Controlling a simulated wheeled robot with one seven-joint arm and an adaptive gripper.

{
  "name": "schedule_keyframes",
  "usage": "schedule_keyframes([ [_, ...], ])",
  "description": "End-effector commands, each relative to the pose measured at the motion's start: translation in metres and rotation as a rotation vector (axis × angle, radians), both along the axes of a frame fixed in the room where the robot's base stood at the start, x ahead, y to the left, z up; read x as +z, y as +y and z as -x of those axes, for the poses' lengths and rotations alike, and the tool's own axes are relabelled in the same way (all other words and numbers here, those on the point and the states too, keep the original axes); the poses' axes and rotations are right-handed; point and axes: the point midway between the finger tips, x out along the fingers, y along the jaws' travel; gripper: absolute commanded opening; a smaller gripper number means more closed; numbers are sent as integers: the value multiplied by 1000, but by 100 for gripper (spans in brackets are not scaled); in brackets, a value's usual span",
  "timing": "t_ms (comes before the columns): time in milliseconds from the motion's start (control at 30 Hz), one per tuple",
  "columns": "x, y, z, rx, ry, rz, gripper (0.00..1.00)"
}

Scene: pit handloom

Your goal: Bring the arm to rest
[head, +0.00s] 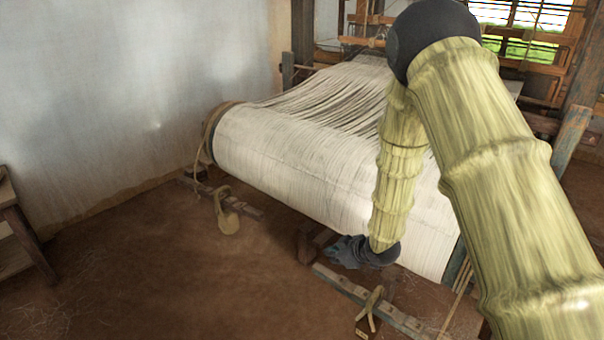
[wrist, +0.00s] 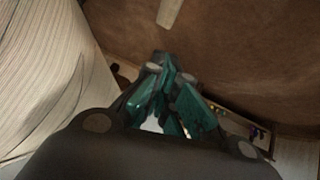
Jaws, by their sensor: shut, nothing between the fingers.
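My gripper (head: 345,251) hangs low in front of the loom's warp roll, at the end of my arm. In the wrist view my gripper (wrist: 168,95) shows its teal fingers drawn together, with nothing seen between them. The large white warp roll (head: 310,165) is just behind it in the head view; whether they touch cannot be told. The roll also shows at the left of the wrist view (wrist: 45,75). My arm covers the right part of the roll and some of the loom frame.
A weight (head: 228,223) hangs by a cord left of my gripper, and another roped weight (head: 368,318) is at the front. A wooden beam (head: 375,303) lies low below my gripper. A wooden bench (head: 20,235) stands at far left. The earth floor (head: 170,275) between is clear.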

Motion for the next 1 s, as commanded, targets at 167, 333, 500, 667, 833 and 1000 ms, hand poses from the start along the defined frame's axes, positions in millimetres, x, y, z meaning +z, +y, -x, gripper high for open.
schedule_keyframes([
  [167,-32,-5,30,-66,70,-17,0],
  [333,-91,-18,99,-215,220,-40,0],
  [500,-142,-31,183,-382,380,-42,0],
  [667,-177,-44,267,-540,528,-21,0],
  [833,-199,-57,357,-696,674,24,0],
  [1000,-204,-66,422,-808,772,71,0],
])
